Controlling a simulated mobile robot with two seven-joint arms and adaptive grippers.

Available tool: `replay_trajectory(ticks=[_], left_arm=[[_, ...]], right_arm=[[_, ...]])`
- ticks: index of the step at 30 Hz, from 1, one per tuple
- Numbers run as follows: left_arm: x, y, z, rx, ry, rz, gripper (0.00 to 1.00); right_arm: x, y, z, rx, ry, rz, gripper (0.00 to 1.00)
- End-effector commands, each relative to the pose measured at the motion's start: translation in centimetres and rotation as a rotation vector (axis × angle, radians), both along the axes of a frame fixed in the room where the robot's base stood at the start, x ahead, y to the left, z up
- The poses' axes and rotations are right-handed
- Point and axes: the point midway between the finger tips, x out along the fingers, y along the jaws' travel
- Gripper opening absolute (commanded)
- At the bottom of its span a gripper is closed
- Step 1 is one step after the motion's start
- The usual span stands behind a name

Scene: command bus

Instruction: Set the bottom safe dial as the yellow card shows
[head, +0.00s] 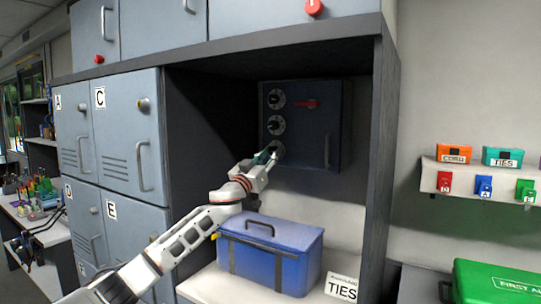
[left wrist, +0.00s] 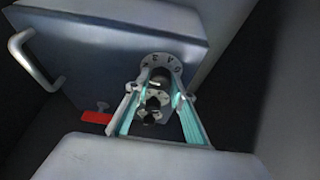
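The dark blue safe (head: 330,112) sits at the back of the open cabinet bay, with three dials in a column on its left side. The bottom dial (head: 278,150) is partly covered by my left gripper (head: 268,155). In the left wrist view the safe looks turned over, and the bottom dial (left wrist: 160,60) shows letters on its pale ring; its setting is not readable. My left gripper (left wrist: 160,82) has its teal-padded fingers apart, one on each side of the dark knob; contact is not clear. No yellow card is identifiable. My right gripper is out of view.
A blue box (head: 270,255) stands below the safe, beside a TIES sign (head: 342,286). Grey lockers (head: 125,130) are at left. The bay's right wall (head: 380,150) bounds the space. A shelf (head: 480,185) holds small coloured boxes.

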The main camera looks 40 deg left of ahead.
Motion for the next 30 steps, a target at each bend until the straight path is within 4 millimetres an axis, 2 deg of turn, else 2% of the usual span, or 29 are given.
replay_trajectory(ticks=[1,2,9,16,23,30], left_arm=[[0.0,0.0,0.0,0.000,0.000,0.000,0.06],[0.0,0.0,0.0,0.000,0.000,0.000,0.02],[0.0,0.0,0.0,0.007,0.001,0.001,0.02],[0.0,0.1,0.2,0.080,0.010,0.002,0.02],[-0.1,0.3,0.4,0.244,0.029,0.002,0.02],[-0.1,0.4,0.6,0.463,0.054,0.001,0.02]], right_arm=[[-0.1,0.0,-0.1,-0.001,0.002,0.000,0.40],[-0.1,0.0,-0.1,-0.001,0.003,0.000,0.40],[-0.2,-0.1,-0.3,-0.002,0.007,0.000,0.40],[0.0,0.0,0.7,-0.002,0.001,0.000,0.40],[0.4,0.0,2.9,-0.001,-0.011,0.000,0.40],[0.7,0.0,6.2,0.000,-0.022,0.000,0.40]])
